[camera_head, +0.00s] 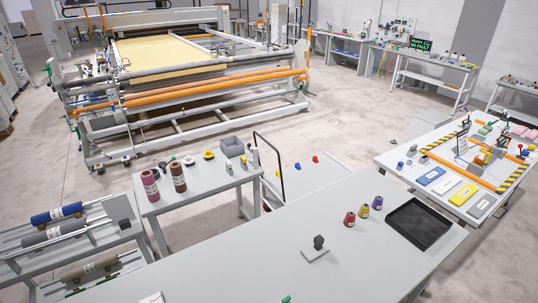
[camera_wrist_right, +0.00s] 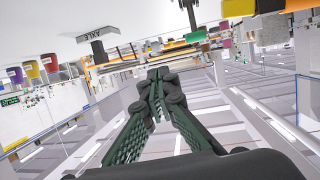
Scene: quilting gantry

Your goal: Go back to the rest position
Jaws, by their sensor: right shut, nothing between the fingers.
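My right gripper (camera_wrist_right: 156,85) shows in the right wrist view. Its dark green ribbed fingers meet at the tips with nothing between them. It is apart from the surrounding objects, and the wrist view looks upside down, with the pale worktop along the top. Neither gripper shows in the head view, and my left gripper is not seen at all.
The long grey worktop (camera_head: 350,270) in front carries a small dark stand (camera_head: 318,243), several coloured cones (camera_head: 363,211) and a black tray (camera_head: 420,225). A side table (camera_head: 205,187) holds spools. The quilting gantry (camera_head: 210,85) stands behind.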

